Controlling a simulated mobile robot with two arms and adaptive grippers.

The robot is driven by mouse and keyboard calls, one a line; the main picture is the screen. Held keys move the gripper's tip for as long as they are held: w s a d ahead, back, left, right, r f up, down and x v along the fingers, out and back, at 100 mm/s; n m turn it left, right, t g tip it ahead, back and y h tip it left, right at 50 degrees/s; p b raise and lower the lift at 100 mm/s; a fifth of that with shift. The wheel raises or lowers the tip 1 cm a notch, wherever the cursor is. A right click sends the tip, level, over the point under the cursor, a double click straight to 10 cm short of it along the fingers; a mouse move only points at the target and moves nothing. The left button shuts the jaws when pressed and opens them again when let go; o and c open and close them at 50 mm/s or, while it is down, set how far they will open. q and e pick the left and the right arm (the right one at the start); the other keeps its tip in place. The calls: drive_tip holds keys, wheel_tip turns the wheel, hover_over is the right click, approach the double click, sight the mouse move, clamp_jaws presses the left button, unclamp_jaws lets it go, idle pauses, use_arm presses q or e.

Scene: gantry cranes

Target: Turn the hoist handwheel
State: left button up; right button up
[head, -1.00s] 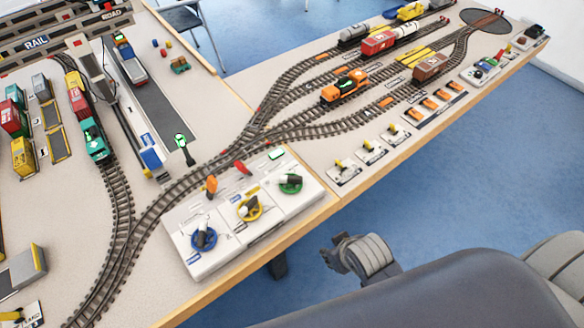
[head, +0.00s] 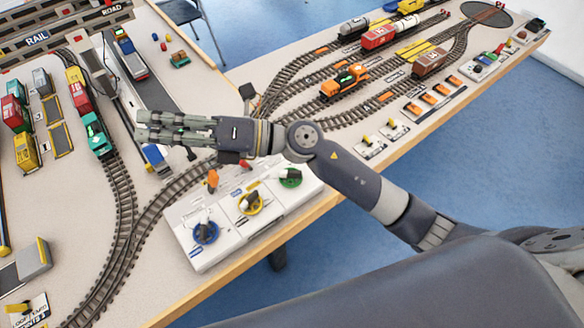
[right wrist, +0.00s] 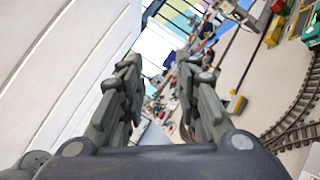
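A white control panel (head: 272,222) at the table's front edge carries three handwheels in the head view. They are a blue wheel (head: 205,234), a yellow wheel (head: 250,204) and a green wheel (head: 290,178), each with a dark and pale knob or grip. The labels are too small to read, so I cannot tell which is the hoist wheel. My right gripper (head: 145,125) reaches over the table beyond the panel, pointing left, above the track and apart from the wheels. In the right wrist view its two fingers (right wrist: 158,78) stand apart with nothing between them. My left gripper is out of view.
An orange lever (head: 212,180) and a red lever (head: 245,164) stand at the panel's back edge, close under my right arm. A green and red train (head: 92,130) stands on the left track. An orange locomotive (head: 344,80) is on the right tracks.

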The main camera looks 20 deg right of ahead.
wheel_tip(320, 180, down, 4)
drive_tip(key=s+a+n+g+h, duration=0.1)
drive_tip(key=s+n+g+h, duration=0.1)
drive_tip(key=n+g, duration=0.2)
drive_tip(key=n+g+h, duration=0.1)
drive_tip(key=n+h, duration=0.5)
drive_tip(key=h, duration=1.2)
hover_over(292, 172)
wheel_tip(292, 172, down, 15)
wheel_tip(292, 172, down, 10)
drive_tip(key=p, duration=0.2)
drive_tip(key=shift+f+p, duration=0.25)
drive_tip(key=shift+p, duration=0.15)
drive_tip(key=shift+c, duration=0.6)
clamp_jaws()
